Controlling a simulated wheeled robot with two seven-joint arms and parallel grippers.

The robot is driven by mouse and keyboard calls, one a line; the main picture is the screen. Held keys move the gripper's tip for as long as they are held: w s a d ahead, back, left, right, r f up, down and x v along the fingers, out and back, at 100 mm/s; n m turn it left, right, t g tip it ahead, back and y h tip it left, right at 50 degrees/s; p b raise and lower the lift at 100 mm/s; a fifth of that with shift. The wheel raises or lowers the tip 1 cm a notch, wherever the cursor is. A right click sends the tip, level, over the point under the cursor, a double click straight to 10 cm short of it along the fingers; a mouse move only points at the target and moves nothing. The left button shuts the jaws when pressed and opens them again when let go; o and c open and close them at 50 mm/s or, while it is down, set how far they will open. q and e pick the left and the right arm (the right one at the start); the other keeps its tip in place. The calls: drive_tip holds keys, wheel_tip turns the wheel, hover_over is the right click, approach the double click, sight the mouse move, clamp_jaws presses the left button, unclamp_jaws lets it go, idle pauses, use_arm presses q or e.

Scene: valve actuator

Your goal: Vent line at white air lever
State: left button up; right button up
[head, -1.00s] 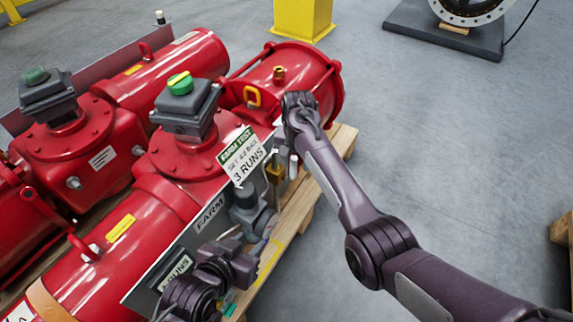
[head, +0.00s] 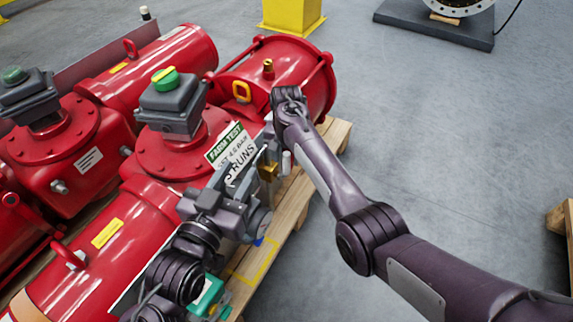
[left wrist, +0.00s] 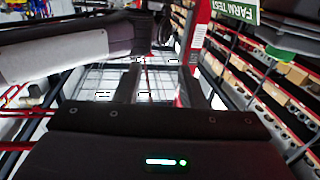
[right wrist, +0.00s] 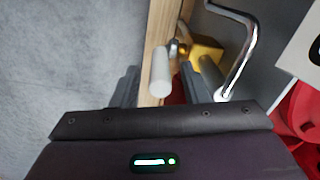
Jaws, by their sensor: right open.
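The white lever (head: 286,163) hangs beside a brass valve block (head: 267,171) at the panel's right end. In the right wrist view, the white lever (right wrist: 161,73) stands between my right gripper's (right wrist: 159,86) spread fingers, with the brass block (right wrist: 206,47) and a bent chrome rod (right wrist: 240,65) just beyond. My right gripper is open; in the head view it is mostly hidden by its own arm. My left gripper (head: 246,178) is in front of the panel, left of the brass block. In the left wrist view its fingers (left wrist: 165,88) are apart with nothing between them.
A white and green sign (head: 232,150) stands behind my left gripper. Red actuators (head: 165,150) with grey switch boxes (head: 172,107) fill the left side on a wooden pallet (head: 337,137).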

sight(287, 164)
wheel_tip(287, 164, down, 3)
drive_tip(key=shift+f+b, duration=0.15)
drive_tip(key=shift+b, duration=0.45)
use_arm(q)
wheel_tip(287, 164, up, 11)
drive_tip(key=s+a+t+h, duration=0.1)
drive_tip(key=t+h, duration=0.1)
drive_tip(key=t, duration=0.3)
drive_tip(key=shift+t, duration=0.4)
use_arm(e)
drive_tip(key=shift+f, duration=0.15)
use_arm(q)
drive_tip(key=shift+a+r, duration=0.1)
use_arm(e)
drive_tip(key=shift+c, duration=0.4)
clamp_jaws()
